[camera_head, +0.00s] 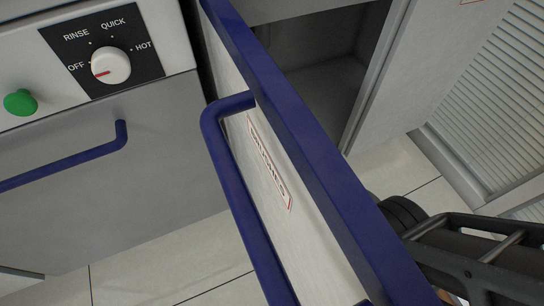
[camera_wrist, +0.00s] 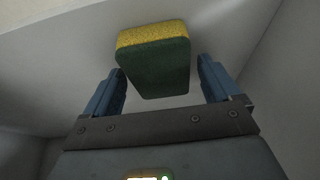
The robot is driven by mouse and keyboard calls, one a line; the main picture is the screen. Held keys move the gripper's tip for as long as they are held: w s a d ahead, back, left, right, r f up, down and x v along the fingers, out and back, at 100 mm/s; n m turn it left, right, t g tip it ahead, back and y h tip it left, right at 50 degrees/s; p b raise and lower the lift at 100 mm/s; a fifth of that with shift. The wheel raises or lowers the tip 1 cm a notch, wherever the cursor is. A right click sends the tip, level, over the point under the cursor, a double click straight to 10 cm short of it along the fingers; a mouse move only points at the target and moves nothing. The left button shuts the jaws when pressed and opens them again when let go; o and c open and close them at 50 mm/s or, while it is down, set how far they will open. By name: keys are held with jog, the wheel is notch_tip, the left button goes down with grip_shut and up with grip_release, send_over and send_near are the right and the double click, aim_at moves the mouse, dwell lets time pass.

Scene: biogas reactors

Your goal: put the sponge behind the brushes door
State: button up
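The brushes door (camera_head: 315,155) stands open in the head view, edge toward me, with a blue rim, a blue bar handle (camera_head: 228,165) and a label that looks like "BRUSHES". The opening behind it (camera_head: 318,85) is grey, and its visible part looks empty. In the wrist view a sponge (camera_wrist: 155,65), yellow on one side and dark green on the other, is at the tips of my gripper (camera_wrist: 162,75). The fingers are apart, with a gap between the sponge and the right finger. I cannot tell whether the left finger touches it. My gripper is out of the head view.
A grey panel with a knob (camera_head: 110,66) marked OFF, RINSE, QUICK and HOT and a green button (camera_head: 19,102) is at the left. A blue handle (camera_head: 70,163) is below it. A louvred panel (camera_head: 500,100) stands at the right. Pale tiled floor shows below.

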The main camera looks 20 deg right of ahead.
jog(key=p+v, duration=0.8)
jog(key=v, duration=0.4)
jog(key=shift+r, duration=0.15)
jog(key=s+d+r+t, duration=0.1)
jog(key=s+r+t, duration=0.2)
jog(key=s, duration=1)
jog(key=s+r+t, duration=0.2)
jog(key=s, duration=1.1)
jog(key=s+r+t, duration=0.2)
jog(key=s+r, duration=0.3)
jog(key=r, duration=0.4)
jog(key=s+r+t, duration=0.1)
jog(key=s+r, duration=0.4)
jog(key=r, duration=0.5)
jog(key=s+r+t, duration=0.2)
jog(key=s+r, duration=0.3)
jog(key=r, duration=0.5)
jog(key=shift+s+a+r+t, duration=0.1)
jog(key=shift+s+a+t, duration=0.1)
jog(key=shift+s+t, duration=0.15)
